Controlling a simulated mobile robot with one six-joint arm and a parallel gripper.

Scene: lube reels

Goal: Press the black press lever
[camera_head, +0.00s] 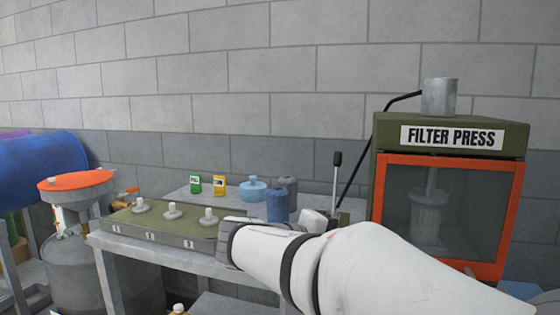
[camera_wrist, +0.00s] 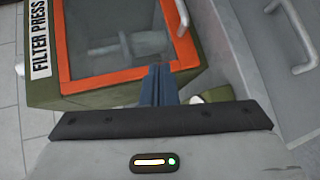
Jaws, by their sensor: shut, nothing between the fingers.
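The lever with a black grip (camera_head: 337,159) stands nearly upright on a thin metal rod in the head view, left of the filter press. Its foot is hidden behind my white arm. The filter press (camera_head: 383,135) is a green cabinet with an orange-framed glass door; it also shows, turned sideways, in the wrist view (camera_wrist: 37,92). My gripper (camera_wrist: 158,68) is shut and empty in the wrist view, its fingertips in front of the orange door frame. I cannot tell how far they are from it. The fingers are hidden in the head view, and I cannot make out the lever in the wrist view.
A bent black rod (camera_head: 352,180) runs down the press's left side. Blue and grey containers (camera_head: 278,205) and small green and yellow cans stand left of the lever. A green manifold box (camera_head: 150,226) lies on the bench. A grey surface with handles (camera_wrist: 245,50) is right of my fingers.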

